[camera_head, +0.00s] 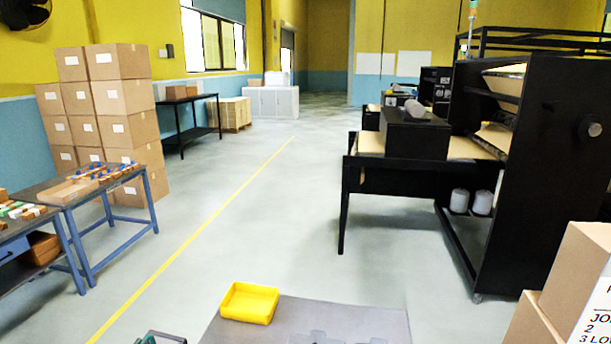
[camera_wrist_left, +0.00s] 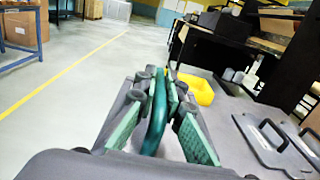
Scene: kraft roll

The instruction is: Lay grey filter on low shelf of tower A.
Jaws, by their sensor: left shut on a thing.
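My left gripper (camera_wrist_left: 162,78) is shut on a dark teal curved bar (camera_wrist_left: 156,118), seen nearly edge-on between its green pads. What the bar belongs to is hidden, so I cannot tell whether it is part of the grey filter. In the head view, only a small part of my left gripper (camera_head: 152,338) shows at the bottom edge. Flat grey plates with black handles (camera_wrist_left: 268,138) lie at the right of the left wrist view; I cannot tell whether one is the filter. No tower marked A can be made out. My right gripper is out of view.
A yellow bin (camera_head: 249,302) stands on a grey surface (camera_head: 362,322) at the front. A blue-framed bench (camera_head: 84,190) and stacked cartons (camera_head: 122,96) are at left, a black machine (camera_head: 535,170) at right. Cartons (camera_head: 578,262) stand close at front right. The middle floor is clear.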

